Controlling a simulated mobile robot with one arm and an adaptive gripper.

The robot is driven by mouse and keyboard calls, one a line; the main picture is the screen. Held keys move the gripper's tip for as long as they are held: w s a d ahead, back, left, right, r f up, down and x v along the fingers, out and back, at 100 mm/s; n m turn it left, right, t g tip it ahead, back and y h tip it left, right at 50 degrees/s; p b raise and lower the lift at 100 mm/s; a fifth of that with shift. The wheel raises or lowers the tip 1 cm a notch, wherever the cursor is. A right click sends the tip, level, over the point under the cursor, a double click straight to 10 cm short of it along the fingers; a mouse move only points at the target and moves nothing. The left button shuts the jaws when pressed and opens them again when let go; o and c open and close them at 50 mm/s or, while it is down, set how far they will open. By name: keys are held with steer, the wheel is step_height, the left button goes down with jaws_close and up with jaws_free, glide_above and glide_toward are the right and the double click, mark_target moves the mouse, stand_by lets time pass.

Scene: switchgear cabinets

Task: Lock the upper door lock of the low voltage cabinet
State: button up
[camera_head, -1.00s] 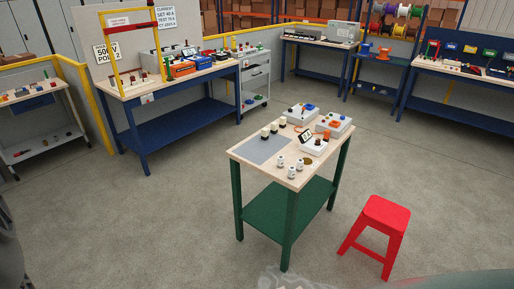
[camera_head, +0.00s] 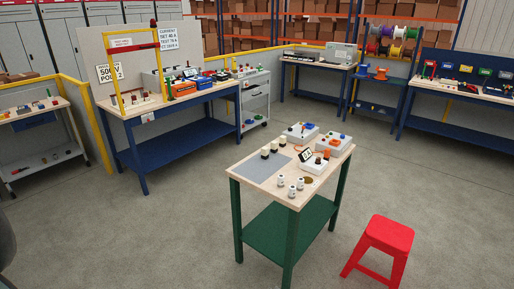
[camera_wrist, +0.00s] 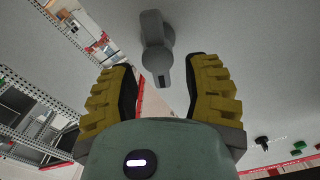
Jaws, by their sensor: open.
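In the wrist view my gripper (camera_wrist: 160,66) is open, with its two ribbed yellow fingers apart. A dark grey door lock handle (camera_wrist: 154,32) is on a plain light grey panel (camera_wrist: 225,30). Its lower end shows between the fingertips, with a gap on both sides. I cannot tell how deep the fingers reach around it or whether this is the upper lock. The head view does not show my gripper; grey cabinets (camera_head: 68,35) with red strips stand there at the back left.
A small black handle (camera_wrist: 262,143) shows at the lower right of the wrist view. In the head view a green-legged table (camera_head: 240,178) with small devices and a red stool (camera_head: 388,235) stand on the floor. A yellow rail (camera_head: 85,100) runs before the cabinets. Open floor lies around the table.

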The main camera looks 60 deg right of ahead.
steer(key=a+p, duration=0.2)
steer(key=a, duration=0.1)
steer(key=shift+w+a+r, duration=0.1)
steer(key=shift+a+r, duration=0.05)
steer(key=shift+a, duration=0.25)
steer(key=shift+w+a+p, duration=0.1)
steer(key=shift+a+p, duration=0.2)
steer(key=shift+a, duration=0.15)
steer(key=shift+c, duration=0.2)
jaws_close()
